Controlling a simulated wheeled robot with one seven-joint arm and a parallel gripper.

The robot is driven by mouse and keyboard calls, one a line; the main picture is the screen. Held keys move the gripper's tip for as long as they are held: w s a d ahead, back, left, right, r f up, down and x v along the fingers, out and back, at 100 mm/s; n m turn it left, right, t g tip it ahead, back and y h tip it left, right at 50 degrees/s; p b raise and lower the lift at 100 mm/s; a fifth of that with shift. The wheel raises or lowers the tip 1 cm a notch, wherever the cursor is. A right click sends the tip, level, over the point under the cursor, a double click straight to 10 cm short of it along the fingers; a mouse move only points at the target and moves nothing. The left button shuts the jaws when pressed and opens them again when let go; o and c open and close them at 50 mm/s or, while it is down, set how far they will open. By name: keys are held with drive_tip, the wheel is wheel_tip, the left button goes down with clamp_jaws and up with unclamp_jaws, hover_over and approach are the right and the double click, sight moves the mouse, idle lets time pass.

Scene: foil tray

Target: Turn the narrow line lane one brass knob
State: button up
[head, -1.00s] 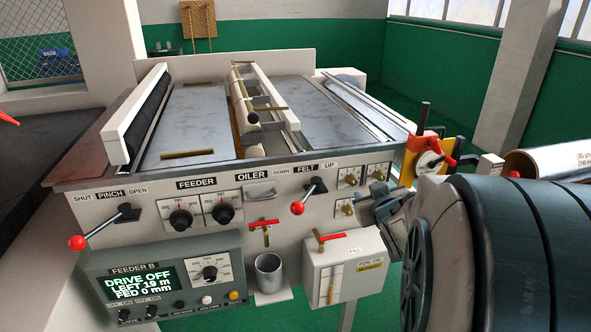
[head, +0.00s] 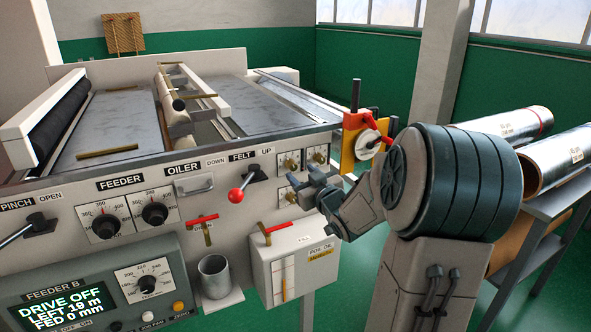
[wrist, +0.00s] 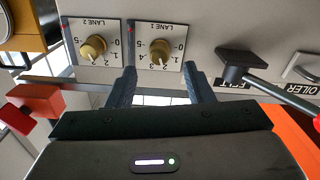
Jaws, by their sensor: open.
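In the wrist view the LANE 1 brass knob (wrist: 160,50) sits on a white dial plate whose numbers appear upside down; its mark points toward about 2 to 3. The LANE 2 brass knob (wrist: 93,47) is left of it. My gripper (wrist: 160,80) is open and empty, its two fingers either side of the LANE 1 knob in the picture, apparently short of it. The head view shows my gripper (head: 312,187) at the panel's right end, partly hiding the lower brass knobs. Upper brass knobs (head: 289,164) (head: 319,157) stand clear.
The red-balled FELT lever (head: 237,195) stands left of the gripper; its shaft also crosses the wrist view (wrist: 270,88). Below are a white oil box (head: 290,262) with a red-handled valve and a metal cup (head: 214,275). A yellow-and-red bracket (head: 362,140) stands close right.

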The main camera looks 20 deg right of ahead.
sight(294, 167)
drive_tip(key=w, duration=0.5)
drive_tip(key=shift+a, duration=0.1)
drive_tip(key=c, duration=1)
